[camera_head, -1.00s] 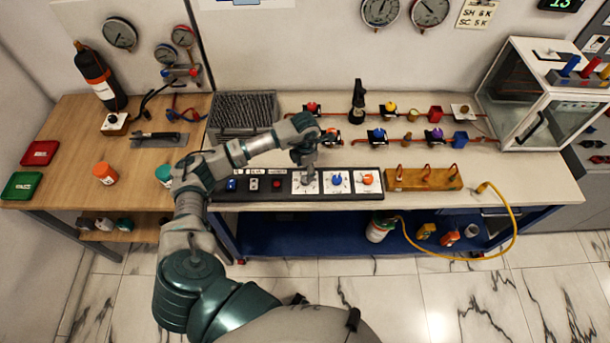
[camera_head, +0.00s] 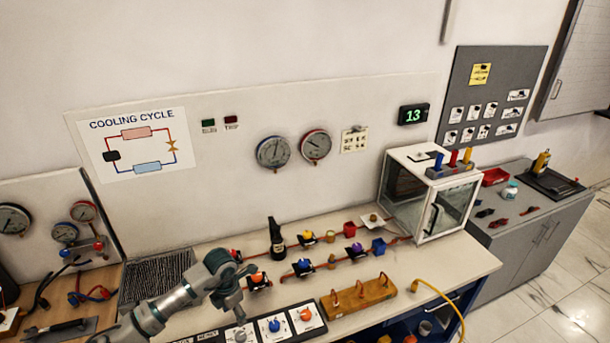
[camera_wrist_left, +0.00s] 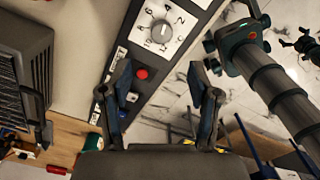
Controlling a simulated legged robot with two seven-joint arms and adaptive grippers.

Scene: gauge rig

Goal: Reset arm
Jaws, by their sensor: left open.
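My left arm reaches in from the lower left in the head view, and its gripper (camera_head: 237,312) points down over the dark control panel at the bench's front edge. The gripper is close to a white-plated dial with a grey knob (camera_head: 240,334). In the left wrist view the two fingers (camera_wrist_left: 164,92) are apart with nothing between them. The numbered dial (camera_wrist_left: 160,32) and a red button (camera_wrist_left: 141,73) lie beyond the fingertips. A blue-knob dial (camera_head: 274,326) and an orange-knob dial (camera_head: 306,315) stand to the right. My right gripper is not in view.
Pipes with coloured valves (camera_head: 303,267) run behind the panel. A wooden block with copper loops (camera_head: 358,295) sits to its right, with a yellow hose (camera_head: 450,298). A glass-sided box (camera_head: 432,195) stands at the right end. A grey ribbed unit (camera_head: 155,280) is left of the arm.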

